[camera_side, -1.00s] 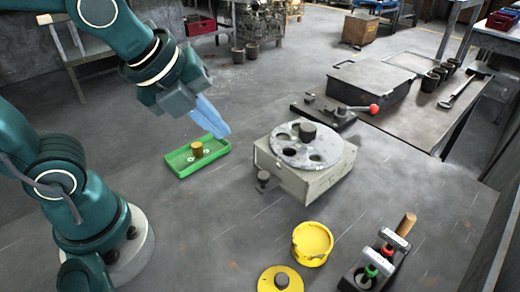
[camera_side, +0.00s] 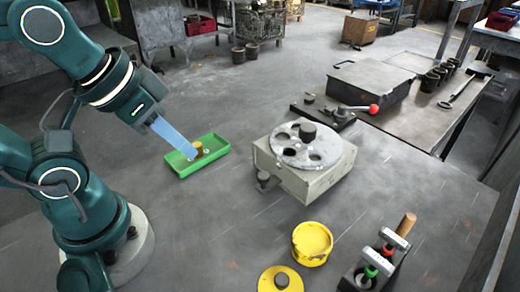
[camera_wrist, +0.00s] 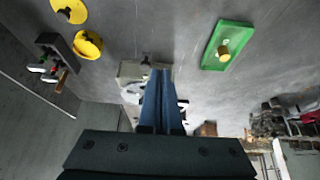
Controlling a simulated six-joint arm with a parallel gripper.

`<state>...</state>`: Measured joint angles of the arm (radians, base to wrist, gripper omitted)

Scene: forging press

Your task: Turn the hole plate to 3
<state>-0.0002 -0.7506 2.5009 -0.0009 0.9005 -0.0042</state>
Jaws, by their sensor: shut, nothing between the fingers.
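A small dark knob (camera_side: 265,178) projects at the box's front left. My gripper (camera_side: 190,153) has blue fingers, shut and empty, pointing down to the right, left of the box and apart from it.
A green tray (camera_side: 182,170) with a brass peg (camera_side: 198,148) lies close behind the fingertips in the side view. A yellow container (camera_side: 312,246) and yellow disc (camera_side: 268,281) stand in front. A red-knobbed lever (camera_side: 374,109) is behind the box. Bare table lies between tray and box.

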